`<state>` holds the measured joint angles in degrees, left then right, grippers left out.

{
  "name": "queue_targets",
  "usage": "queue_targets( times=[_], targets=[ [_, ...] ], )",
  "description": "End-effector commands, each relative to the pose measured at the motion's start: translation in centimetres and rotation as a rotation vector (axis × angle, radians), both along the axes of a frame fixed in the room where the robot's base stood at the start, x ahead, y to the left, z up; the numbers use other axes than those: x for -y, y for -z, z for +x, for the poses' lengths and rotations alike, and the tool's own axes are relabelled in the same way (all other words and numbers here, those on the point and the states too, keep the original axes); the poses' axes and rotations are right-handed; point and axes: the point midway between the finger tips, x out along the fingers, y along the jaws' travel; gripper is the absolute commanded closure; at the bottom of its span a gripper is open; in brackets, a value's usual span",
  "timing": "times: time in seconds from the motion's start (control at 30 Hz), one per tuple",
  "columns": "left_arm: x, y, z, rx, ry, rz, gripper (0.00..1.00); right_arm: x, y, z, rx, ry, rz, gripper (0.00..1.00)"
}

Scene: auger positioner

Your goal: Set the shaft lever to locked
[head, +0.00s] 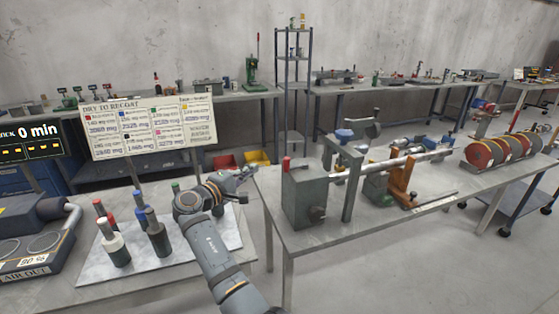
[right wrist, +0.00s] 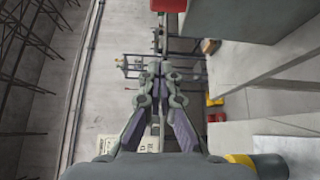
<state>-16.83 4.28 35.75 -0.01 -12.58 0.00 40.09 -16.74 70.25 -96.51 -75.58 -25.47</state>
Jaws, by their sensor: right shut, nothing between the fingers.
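The auger positioner stands on the right-hand table. It has a grey-green housing (head: 308,200), a long pale shaft (head: 395,162) running right, and an orange support (head: 402,182). A red-tipped piece (head: 286,163) stands up at the housing's left top edge; it may be the shaft lever, but its setting cannot be read. My right gripper (head: 246,175) is left of the housing, apart from it, over the gap between the tables. It is shut and empty; its fingers (right wrist: 160,72) meet in the right wrist view. A red block (right wrist: 168,5) shows there at the top edge. My left gripper is out of view.
The left table holds several coloured-cap bottles (head: 117,248) on a pale board (head: 190,255), beneath a recoat chart (head: 150,127). Red and yellow bins (head: 257,158) sit behind the gap. Red and yellow discs (head: 495,150) stand at the far right. A shelf rack (head: 292,90) stands behind.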

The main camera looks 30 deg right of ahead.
Motion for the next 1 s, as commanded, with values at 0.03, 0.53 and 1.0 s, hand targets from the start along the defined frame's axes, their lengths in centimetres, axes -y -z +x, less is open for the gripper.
queue_targets(
  times=[0.03, 0.53, 1.0],
  targets=[
    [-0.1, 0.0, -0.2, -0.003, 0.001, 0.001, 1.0, -0.1, -0.1, 0.0, -0.004, 0.001, -0.007, 1.0],
    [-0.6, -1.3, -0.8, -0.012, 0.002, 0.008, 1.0, 7.1, -0.2, 2.7, -0.001, 0.004, -0.007, 1.0],
    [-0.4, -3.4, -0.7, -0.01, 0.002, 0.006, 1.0, 9.5, -0.1, -0.1, 0.0, 0.001, -0.002, 1.0]
  ],
)
